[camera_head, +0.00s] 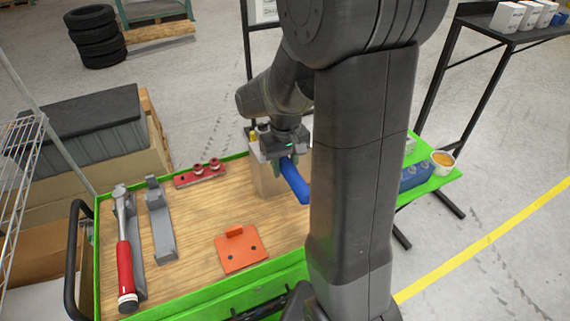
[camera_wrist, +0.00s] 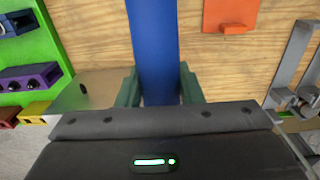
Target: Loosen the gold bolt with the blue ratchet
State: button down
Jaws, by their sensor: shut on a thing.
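The blue ratchet (camera_head: 295,182) is held above the wooden tabletop; its thick blue handle slopes down to the right. My gripper (camera_head: 282,162) is closed around it beside a pale fixture block (camera_head: 267,181). In the wrist view the blue handle (camera_wrist: 153,45) runs up from between the two green fingers (camera_wrist: 158,85). The ratchet's head is hidden behind my gripper. A small gold bolt (camera_head: 254,135) seems to stand upright at the block's top, left of my gripper. I cannot tell whether the ratchet touches it.
A red-handled tool (camera_head: 125,268) and a grey bracket (camera_head: 160,226) lie at the left of the green-edged table (camera_head: 97,265). An orange plate (camera_head: 237,252) lies in front and a red bar with knobs (camera_head: 200,173) behind.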

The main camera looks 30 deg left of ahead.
jog(key=shift+f, duration=0.35)
jog(key=shift+w+d+n, duration=0.2)
jog(key=shift+d+n, duration=0.05)
jog(key=shift+n, duration=0.05)
dwell(0.3)
jog(key=shift+w+d+f+n, duration=0.15)
jog(key=shift+w+d+n, duration=0.4)
jog(key=shift+w+n, duration=0.2)
dwell(0.3)
jog(key=shift+w, duration=0.1)
jog(key=shift+w+d+n, duration=0.45)
jog(key=shift+w+n, duration=0.3)
jog(key=shift+w, duration=0.1)
jog(key=shift+w, duration=0.1)
jog(key=shift+w+d+n, duration=0.25)
jog(key=shift+w+n, duration=0.55)
jog(key=shift+w, duration=0.1)
jog(key=shift+w, duration=0.15)
